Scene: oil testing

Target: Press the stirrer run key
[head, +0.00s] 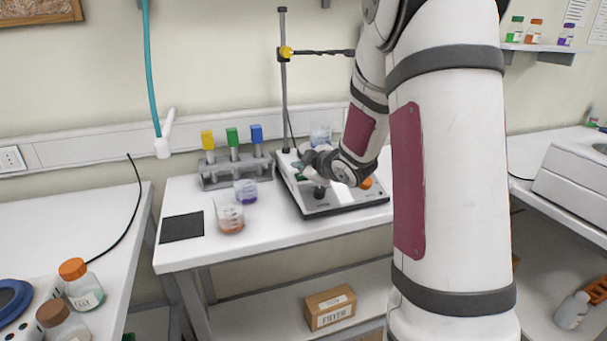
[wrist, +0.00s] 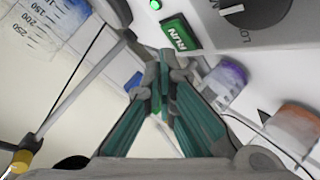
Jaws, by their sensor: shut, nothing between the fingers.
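The stirrer (head: 350,202) is a white unit with a dark front on the middle table, partly hidden by my arm. Its green RUN key (wrist: 180,33) shows in the wrist view, beside a dark knob (wrist: 255,15) and a lit green lamp (wrist: 155,4). My gripper (wrist: 164,62) is shut and empty, its tips at the lower left edge of the key in the picture. I cannot tell whether they touch it. In the head view my gripper (head: 304,172) is over the left part of the stirrer. A beaker (head: 320,134) is at the back of the stirrer.
A stand rod (head: 283,80) with a yellow clamp rises behind the stirrer. The table's front left is clear.

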